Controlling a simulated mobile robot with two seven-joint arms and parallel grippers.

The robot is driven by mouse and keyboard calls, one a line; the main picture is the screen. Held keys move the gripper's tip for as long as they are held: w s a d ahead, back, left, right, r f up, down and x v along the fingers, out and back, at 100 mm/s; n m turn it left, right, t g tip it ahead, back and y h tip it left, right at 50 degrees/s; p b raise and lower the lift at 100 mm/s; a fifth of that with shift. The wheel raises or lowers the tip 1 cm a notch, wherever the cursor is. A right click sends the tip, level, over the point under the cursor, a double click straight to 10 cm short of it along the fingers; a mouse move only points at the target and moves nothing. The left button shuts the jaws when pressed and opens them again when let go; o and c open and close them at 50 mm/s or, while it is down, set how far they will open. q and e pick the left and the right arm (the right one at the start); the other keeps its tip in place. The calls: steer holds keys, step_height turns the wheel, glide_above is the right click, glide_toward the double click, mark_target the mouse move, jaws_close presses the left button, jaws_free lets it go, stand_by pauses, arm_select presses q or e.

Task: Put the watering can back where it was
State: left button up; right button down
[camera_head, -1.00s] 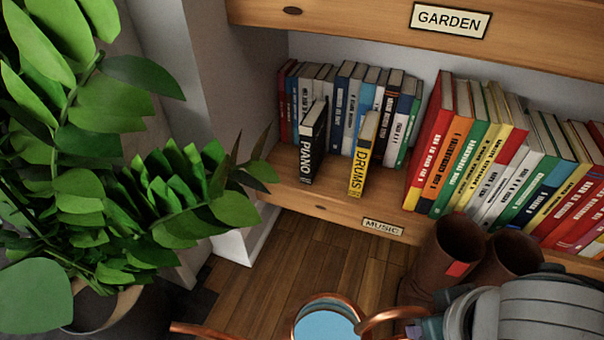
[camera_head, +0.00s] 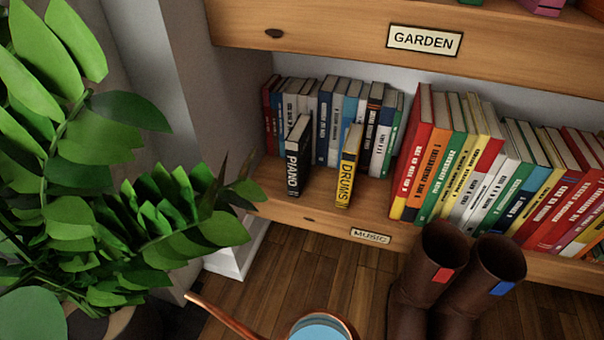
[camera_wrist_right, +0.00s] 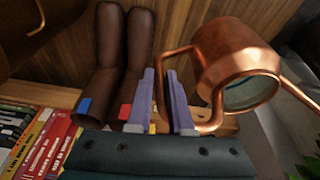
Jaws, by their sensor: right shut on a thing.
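The copper watering can (camera_head: 320,326) shows at the bottom edge of the head view, with its open top, bluish inside and a spout pointing up-left. Most of its body and its handle are cut off there. In the right wrist view the can (camera_wrist_right: 228,58) hangs right of my right gripper (camera_wrist_right: 166,100). My right gripper is shut on the can's looped copper handle, between its two purple-grey fingers. My left gripper is in neither current view.
Brown boots (camera_head: 440,270) stand on the wooden floor (camera_head: 330,265) right of the can, before the bookshelf. The MUSIC shelf (camera_head: 290,205) holds rows of books. A leafy potted plant (camera_head: 150,225) fills the left. Some bare floor lies between plant and boots.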

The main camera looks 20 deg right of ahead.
step_height(320, 180, down, 20)
steer(key=b, duration=1.6)
steer(key=shift+b, duration=0.3)
steer(key=c, duration=0.8)
jaws_free()
steer(key=shift+d, duration=0.1)
steer(key=shift+c, duration=0.2)
